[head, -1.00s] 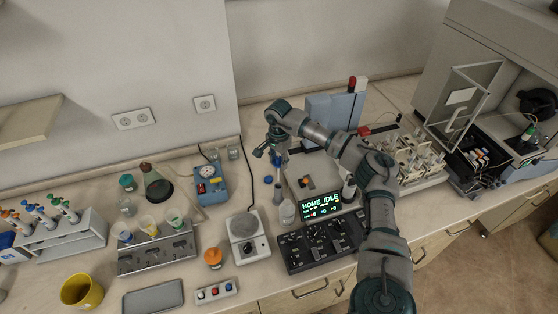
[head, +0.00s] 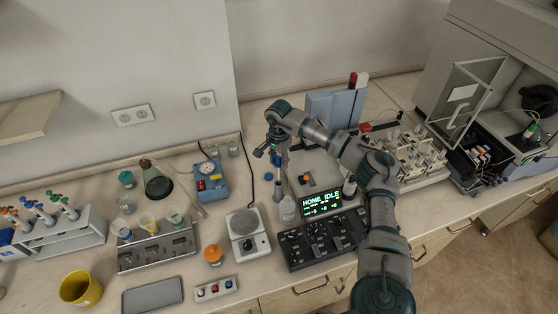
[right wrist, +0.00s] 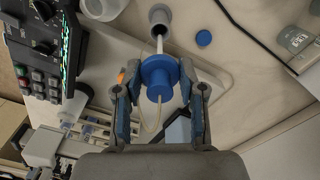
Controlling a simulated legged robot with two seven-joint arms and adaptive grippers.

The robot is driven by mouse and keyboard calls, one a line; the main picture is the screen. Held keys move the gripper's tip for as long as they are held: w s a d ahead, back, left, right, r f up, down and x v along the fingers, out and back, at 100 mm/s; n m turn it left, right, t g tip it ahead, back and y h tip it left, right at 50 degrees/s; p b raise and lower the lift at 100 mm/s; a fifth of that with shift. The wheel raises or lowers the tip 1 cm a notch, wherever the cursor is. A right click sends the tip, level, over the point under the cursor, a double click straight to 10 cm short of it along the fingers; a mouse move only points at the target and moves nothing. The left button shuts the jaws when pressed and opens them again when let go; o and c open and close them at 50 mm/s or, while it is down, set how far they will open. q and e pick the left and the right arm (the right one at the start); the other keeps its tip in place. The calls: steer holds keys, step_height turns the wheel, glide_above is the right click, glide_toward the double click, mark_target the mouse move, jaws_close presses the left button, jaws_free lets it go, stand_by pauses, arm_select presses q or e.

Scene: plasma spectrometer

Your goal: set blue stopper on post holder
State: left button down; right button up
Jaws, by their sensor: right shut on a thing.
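My right gripper (head: 274,158) is above the bench behind the display unit. In the right wrist view, the two fingers of my right gripper (right wrist: 160,92) are shut on the blue stopper (right wrist: 159,70), a wide blue disc with a narrower knob. A pale rod runs from the stopper toward a small grey open-topped holder (right wrist: 159,16), perhaps the post holder; I cannot tell whether they touch. A thin pale tube curves below the stopper. In the head view the stopper (head: 278,161) is partly hidden by the gripper. My left gripper is out of view.
A separate blue cap (right wrist: 204,38) lies on the bench near the holder. A white bottle (head: 287,209) and the display unit (head: 322,205) stand close in front. A hotplate-like balance (head: 246,225) is to the left. A rack of vials (head: 410,150) is to the right.

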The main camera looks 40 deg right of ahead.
steer(key=shift+f+b, duration=2.75)
steer(key=shift+f, duration=2.25)
steer(key=o, duration=1.2)
steer(key=shift+c, duration=0.2)
steer(key=shift+r, duration=0.1)
step_height(320, 180, up, 12)
steer(key=shift+f, duration=0.2)
steer(key=shift+r, duration=0.1)
